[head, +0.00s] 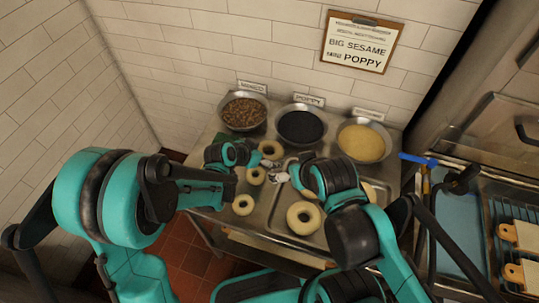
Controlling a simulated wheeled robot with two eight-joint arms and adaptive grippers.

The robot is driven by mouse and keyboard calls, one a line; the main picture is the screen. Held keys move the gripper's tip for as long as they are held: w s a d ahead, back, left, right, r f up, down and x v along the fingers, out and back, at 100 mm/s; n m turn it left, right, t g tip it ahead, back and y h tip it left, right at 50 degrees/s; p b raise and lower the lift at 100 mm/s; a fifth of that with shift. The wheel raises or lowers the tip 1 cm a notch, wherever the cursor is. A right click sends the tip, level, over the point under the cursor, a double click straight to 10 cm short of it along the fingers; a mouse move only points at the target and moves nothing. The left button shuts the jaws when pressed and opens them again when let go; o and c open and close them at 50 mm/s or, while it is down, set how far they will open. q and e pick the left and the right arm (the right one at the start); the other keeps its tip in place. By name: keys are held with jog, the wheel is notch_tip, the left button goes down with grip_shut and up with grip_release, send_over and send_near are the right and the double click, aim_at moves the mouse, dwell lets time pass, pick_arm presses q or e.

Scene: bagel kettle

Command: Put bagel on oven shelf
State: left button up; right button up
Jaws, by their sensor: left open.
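My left gripper (270,168) is open over the tray among the smaller bagels, with no bagel visibly held. My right gripper (284,176) is close beside it, mostly hidden by its own wrist; its jaw state is unclear. At the right edge, wooden boards (514,235) lie by a dark wire rack (484,212), which may be the oven shelf.
Bowls of brown topping (243,110), black poppy seed (302,126) and pale sesame (363,143) line the counter's back, against a tiled wall with a clipboard sign (361,42). A blue-handled tool (418,159) lies at the right. Both grippers are crowded together over the tray.

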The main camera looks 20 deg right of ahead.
pick_arm(q)
jog(key=shift+w+d+f, duration=0.2)
jog(key=shift+d+f, duration=0.05)
jog(key=shift+f, duration=0.05)
jog(key=c, duration=1.1)
jog(key=shift+r, duration=0.2)
